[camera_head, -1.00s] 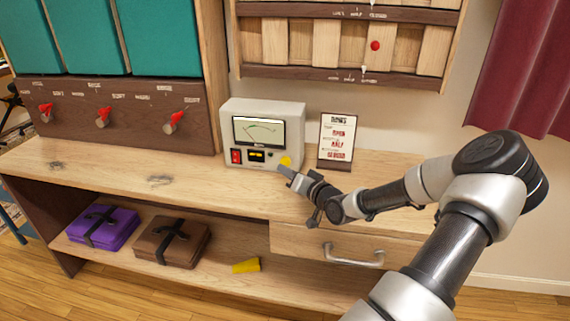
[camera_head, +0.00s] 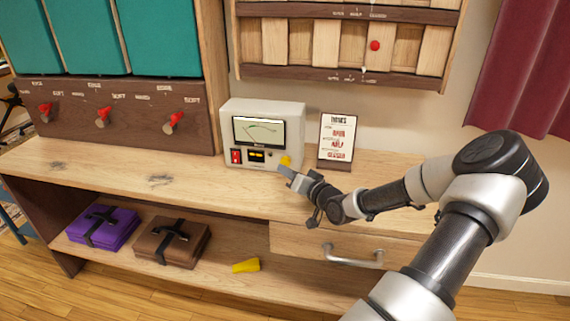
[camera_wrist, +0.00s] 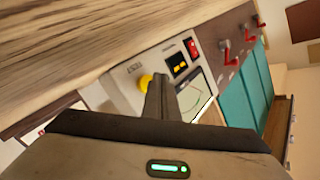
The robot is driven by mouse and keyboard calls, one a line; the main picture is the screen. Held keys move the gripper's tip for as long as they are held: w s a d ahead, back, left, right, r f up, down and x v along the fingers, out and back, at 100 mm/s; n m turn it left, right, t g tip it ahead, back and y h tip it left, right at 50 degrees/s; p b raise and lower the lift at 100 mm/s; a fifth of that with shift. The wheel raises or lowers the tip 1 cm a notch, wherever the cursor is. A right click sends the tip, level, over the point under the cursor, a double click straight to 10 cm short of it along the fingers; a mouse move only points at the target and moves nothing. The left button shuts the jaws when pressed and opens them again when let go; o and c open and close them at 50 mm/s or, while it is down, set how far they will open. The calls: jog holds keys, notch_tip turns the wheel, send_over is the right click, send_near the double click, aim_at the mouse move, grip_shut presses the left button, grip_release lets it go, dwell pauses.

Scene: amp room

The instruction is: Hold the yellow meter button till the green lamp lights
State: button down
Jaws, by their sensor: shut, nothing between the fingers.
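The meter (camera_head: 262,118) is a pale box with a needle dial, standing on the wooden bench top. Its round yellow button (camera_head: 286,160) is at the lower right of its front. The button also shows in the wrist view (camera_wrist: 145,81), just left of my fingertips. My gripper (camera_head: 284,171) is shut and empty, with its tips at the button's lower edge in the head view. I cannot tell whether they touch it. In the wrist view my fingers (camera_wrist: 160,84) cover part of the meter front. I cannot make out a lit green lamp on the meter.
A red switch (camera_head: 236,156) and a small yellow display (camera_head: 256,156) sit left of the button. A printed card (camera_head: 335,138) stands right of the meter. A drawer handle (camera_head: 352,257) sticks out below. The bench top left of the meter is clear.

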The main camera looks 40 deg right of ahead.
jog(key=shift+w, duration=0.1)
dwell(0.6)
jog(key=shift+w+d, duration=0.2)
jog(key=shift+d, duration=0.15)
jog(key=shift+w+d+r, duration=0.1)
jog(key=shift+w+d, duration=0.25)
jog(key=shift+d, duration=0.2)
dwell(0.8)
jog(key=shift+d+f, duration=0.1)
jog(key=shift+f, duration=0.1)
dwell(2.6)
jog(key=shift+s, duration=0.1)
jog(key=shift+s+a+f, duration=0.35)
jog(key=shift+s+a, duration=0.2)
jog(key=shift+a, duration=0.2)
jog(key=shift+r, duration=0.1)
jog(key=shift+a+r, duration=0.1)
